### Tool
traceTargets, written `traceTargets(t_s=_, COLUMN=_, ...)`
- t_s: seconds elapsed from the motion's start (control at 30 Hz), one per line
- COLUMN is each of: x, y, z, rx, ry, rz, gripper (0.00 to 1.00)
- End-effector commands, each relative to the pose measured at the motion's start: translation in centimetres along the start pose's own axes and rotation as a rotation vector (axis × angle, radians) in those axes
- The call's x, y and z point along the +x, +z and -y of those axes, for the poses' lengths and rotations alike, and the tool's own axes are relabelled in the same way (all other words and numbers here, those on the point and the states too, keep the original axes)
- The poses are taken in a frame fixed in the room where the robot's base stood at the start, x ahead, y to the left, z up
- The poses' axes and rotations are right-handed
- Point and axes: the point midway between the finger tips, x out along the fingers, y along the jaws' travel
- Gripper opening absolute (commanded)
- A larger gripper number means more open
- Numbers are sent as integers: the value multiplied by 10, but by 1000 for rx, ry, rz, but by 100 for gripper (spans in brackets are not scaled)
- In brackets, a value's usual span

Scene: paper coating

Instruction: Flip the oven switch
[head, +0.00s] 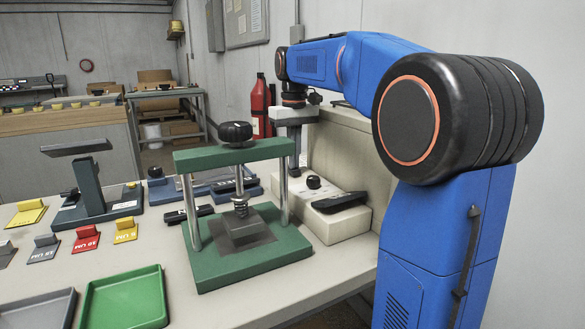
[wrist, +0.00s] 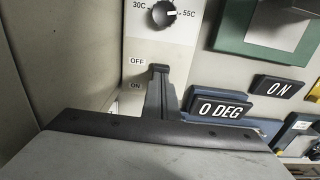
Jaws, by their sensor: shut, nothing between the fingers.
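My gripper (head: 294,160) points down over the oven, behind the knob. In the wrist view my gripper (wrist: 159,69) is shut and empty, its tips beside the OFF label. I cannot make out the switch; my fingers cover the place beside the labels. I cannot tell whether they touch it.
A green press (head: 234,152) stands left of the oven. A black 0 DEG block (wrist: 220,109) and a black ON block (wrist: 279,88) lie close to the panel. A grey wall (wrist: 60,55) is left in the wrist view. Green tray (head: 124,300) at front left.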

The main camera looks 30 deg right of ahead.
Motion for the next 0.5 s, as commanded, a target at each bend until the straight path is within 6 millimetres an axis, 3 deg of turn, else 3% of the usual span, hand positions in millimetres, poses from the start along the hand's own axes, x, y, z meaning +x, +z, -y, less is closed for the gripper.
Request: traceTargets(t_s=0.5, x=-31, y=0, z=0, rx=0, ry=0, rz=0, gripper=0)
